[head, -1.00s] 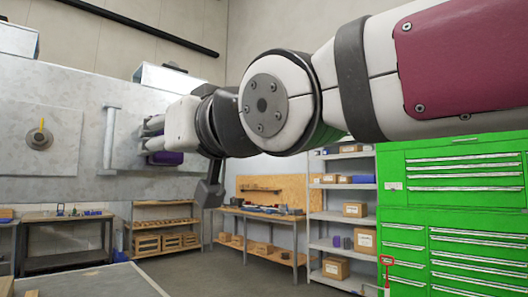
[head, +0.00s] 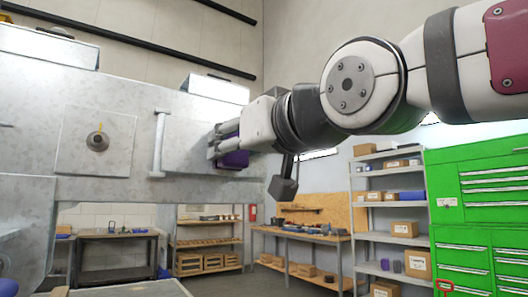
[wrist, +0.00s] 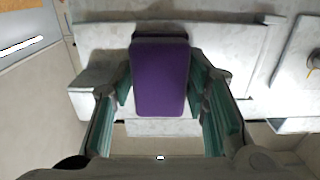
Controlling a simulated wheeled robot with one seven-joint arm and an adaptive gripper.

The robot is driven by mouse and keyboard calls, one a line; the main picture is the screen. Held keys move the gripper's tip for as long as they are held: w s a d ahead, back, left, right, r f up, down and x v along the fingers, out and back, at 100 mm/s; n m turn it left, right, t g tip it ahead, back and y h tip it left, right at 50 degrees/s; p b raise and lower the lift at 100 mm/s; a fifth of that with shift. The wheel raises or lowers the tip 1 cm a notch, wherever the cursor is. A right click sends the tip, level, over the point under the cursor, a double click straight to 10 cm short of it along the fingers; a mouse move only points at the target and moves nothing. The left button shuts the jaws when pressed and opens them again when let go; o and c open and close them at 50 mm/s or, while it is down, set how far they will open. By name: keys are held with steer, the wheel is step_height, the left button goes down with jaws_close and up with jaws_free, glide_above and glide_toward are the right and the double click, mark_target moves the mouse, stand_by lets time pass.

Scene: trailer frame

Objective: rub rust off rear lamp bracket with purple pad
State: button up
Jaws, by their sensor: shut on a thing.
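A purple pad (head: 234,160) is held in my gripper (head: 222,146), which is shut on it. In the wrist view the pad (wrist: 160,78) sits between the two fingers of my gripper (wrist: 160,92), its broad side facing the camera. In the head view the fingers point left at a pale grey metal plate (head: 186,140) on the trailer frame, likely the rear lamp bracket. The pad is at the plate's right end; I cannot tell whether it touches. No rust shows clearly on the plate; the surface behind the pad is hidden.
A vertical bar (head: 159,145) stands out left of the plate, with a round knob (head: 97,141) farther left. A box-like piece (head: 216,89) sits above. A workbench (head: 305,238), shelves (head: 390,215) and a green cabinet (head: 480,200) stand behind at right.

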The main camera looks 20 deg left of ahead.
mark_target(186, 145)
steer(key=shift+s+a+p, duration=0.3)
steer(key=shift+s+a, duration=0.8)
steer(key=shift+s, duration=0.2)
steer(key=shift+s+a+p, duration=0.3)
steer(key=shift+s+a, duration=0.8)
steer(key=shift+s, duration=0.2)
steer(key=b+v, duration=0.1)
steer(key=v, duration=0.5)
steer(key=shift+d, duration=0.1)
steer(key=b+v, duration=0.1)
steer(key=v, duration=0.2)
steer(key=shift+w+f, duration=0.1)
